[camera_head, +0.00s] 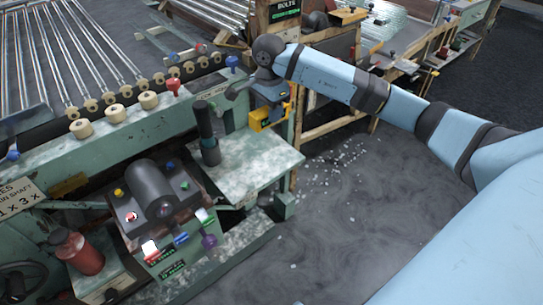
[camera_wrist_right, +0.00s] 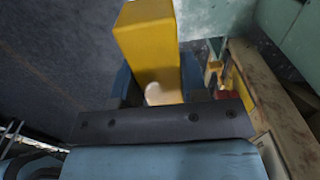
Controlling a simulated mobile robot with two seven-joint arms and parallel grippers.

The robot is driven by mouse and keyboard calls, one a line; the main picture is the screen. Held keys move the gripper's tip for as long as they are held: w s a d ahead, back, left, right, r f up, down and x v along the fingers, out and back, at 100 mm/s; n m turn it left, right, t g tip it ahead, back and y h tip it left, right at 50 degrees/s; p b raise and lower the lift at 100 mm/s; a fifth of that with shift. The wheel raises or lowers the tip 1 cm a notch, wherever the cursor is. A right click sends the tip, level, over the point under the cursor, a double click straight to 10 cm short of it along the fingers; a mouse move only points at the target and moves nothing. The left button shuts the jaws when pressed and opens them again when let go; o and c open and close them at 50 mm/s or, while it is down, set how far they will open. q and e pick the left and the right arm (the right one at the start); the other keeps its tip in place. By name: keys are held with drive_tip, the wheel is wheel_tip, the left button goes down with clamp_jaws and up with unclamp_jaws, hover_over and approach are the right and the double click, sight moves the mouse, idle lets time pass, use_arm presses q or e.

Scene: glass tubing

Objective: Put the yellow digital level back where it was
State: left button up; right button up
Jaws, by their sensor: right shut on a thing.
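The yellow digital level (camera_head: 262,119) is in my right gripper (camera_head: 272,96), near the back right edge of the mottled green bench plate. In the right wrist view, the yellow body of the level (camera_wrist_right: 148,45) stands out between the two fingers of my right gripper (camera_wrist_right: 155,85), which are shut on it. A small pale round spot shows low on it. Its display is not readable in either view. I cannot tell whether the level touches the bench. My left gripper is not in view.
The bench plate (camera_head: 245,170) has bare room in front of the level. A dark upright cylinder (camera_head: 207,135) stands on its left side. A control box (camera_head: 150,200) with coloured knobs is at the front. A wooden-framed table (camera_head: 345,115) is behind, to the right.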

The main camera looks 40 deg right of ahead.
drive_tip(key=b, duration=0.1)
hover_over(270, 162)
wheel_tip(270, 162, down, 11)
drive_tip(key=shift+w+r, duration=0.1)
drive_tip(key=shift+r, duration=0.1)
wheel_tip(270, 162, down, 5)
drive_tip(key=shift+f+b, duration=0.15)
drive_tip(key=shift+b, duration=0.3)
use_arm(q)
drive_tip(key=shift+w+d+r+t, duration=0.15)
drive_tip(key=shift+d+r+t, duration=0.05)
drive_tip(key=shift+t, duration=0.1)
use_arm(e)
drive_tip(key=shift+f, duration=0.15)
drive_tip(key=o, duration=1.2)
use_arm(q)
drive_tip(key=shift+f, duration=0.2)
